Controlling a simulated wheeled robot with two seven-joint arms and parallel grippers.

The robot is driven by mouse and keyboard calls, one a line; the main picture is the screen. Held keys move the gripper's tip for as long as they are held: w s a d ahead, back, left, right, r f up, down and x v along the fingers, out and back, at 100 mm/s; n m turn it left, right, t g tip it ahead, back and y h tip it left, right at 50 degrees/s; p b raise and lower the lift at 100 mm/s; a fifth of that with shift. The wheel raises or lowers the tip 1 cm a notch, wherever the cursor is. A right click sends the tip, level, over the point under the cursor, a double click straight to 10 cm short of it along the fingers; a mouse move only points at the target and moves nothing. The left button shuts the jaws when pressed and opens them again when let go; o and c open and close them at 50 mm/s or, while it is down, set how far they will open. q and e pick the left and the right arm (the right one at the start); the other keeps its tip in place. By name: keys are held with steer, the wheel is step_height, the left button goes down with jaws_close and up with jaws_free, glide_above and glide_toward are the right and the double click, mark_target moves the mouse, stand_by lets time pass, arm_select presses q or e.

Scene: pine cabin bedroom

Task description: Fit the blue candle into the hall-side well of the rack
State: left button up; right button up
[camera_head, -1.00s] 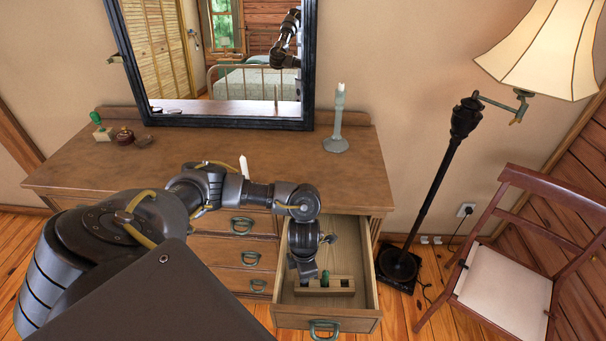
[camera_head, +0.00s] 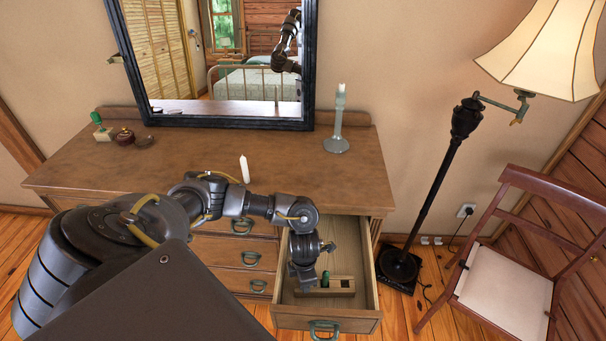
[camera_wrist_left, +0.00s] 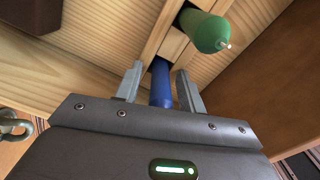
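The rack (camera_head: 343,292) is a pale wooden block with wells, lying in the open drawer (camera_head: 365,262). A green candle (camera_head: 325,278) stands in one well; it also shows in the left wrist view (camera_wrist_left: 205,32). A well to its right in the head view looks dark and empty. My left gripper (camera_head: 304,288) is low over the rack's left end. In the left wrist view the blue candle (camera_wrist_left: 161,85) is between its fingers (camera_wrist_left: 160,75), with small gaps at both sides. The blue candle's far end meets the rack; how deep it sits is hidden. My right gripper is not in view.
The dresser top (camera_head: 200,165) holds a white candle (camera_head: 244,170), a candlestick (camera_head: 337,130) and small items at the left. A mirror (camera_head: 230,70) stands behind. A floor lamp (camera_head: 440,175) and chair (camera_head: 505,270) are to the right.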

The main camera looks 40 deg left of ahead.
arm_select(q)
steer(key=shift+r, duration=0.1)
steer(key=shift+r, duration=0.25)
step_height(320, 180, up, 10)
steer(key=shift+w+r+p, duration=0.1)
steer(key=shift+r+p, duration=0.15)
steer(key=shift+p, duration=0.35)
steer(key=shift+r, duration=0.55)
